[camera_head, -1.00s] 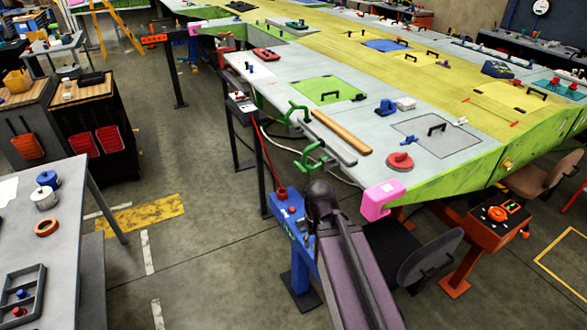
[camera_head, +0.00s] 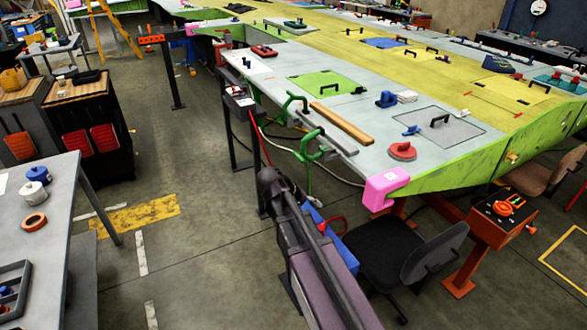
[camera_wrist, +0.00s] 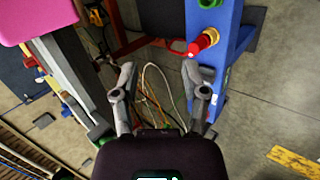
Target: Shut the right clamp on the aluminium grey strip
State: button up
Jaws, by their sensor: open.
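The aluminium grey strip (camera_head: 338,139) lies along the near-left edge of the wing, beside a tan strip. The left green clamp (camera_head: 291,104) stands at the strip's far end. The right green clamp (camera_head: 307,150) is at the edge near the strip's nearer end, with a thin green part hanging below it. I cannot tell how far its jaw is closed. My gripper (camera_wrist: 162,72) shows in the wrist view with its fingers spread and nothing between them; cables are visible beyond. It does not show in the head view, and neither clamp is clear in the wrist view.
A pink corner guard (camera_head: 384,188) covers the wing's near corner. A blue stand with a red knob (camera_wrist: 203,41) is close to the gripper's right finger. A black chair (camera_head: 405,255) stands under the wing's near end. Open floor (camera_head: 200,260) lies left of my arm.

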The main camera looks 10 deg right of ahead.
jog(key=w+a+r+t+h+b, duration=0.2)
jog(key=w+a+r+h+b, duration=0.1)
jog(key=w+a+h+b, duration=0.1)
jog(key=w+a+r+n+t+h+b, duration=0.1)
jog(key=w+a+r+t+h+b, duration=0.1)
jog(key=w+a, duration=0.7)
jog(key=a+t+h+b, duration=0.1)
jog(key=a+h+b, duration=0.1)
jog(key=h, duration=0.1)
jog(key=shift+w+r+n+h+b, duration=0.15)
jog(key=shift+r+n+h+b, duration=0.15)
jog(key=shift+r+h+b, duration=0.1)
jog(key=shift+d, duration=0.1)
jog(key=p+x, duration=0.1)
jog(key=x, duration=1.2)
jog(key=shift+d, duration=0.35)
jog(key=shift+w, duration=0.1)
jog(key=shift+r, duration=0.1)
grip_shut()
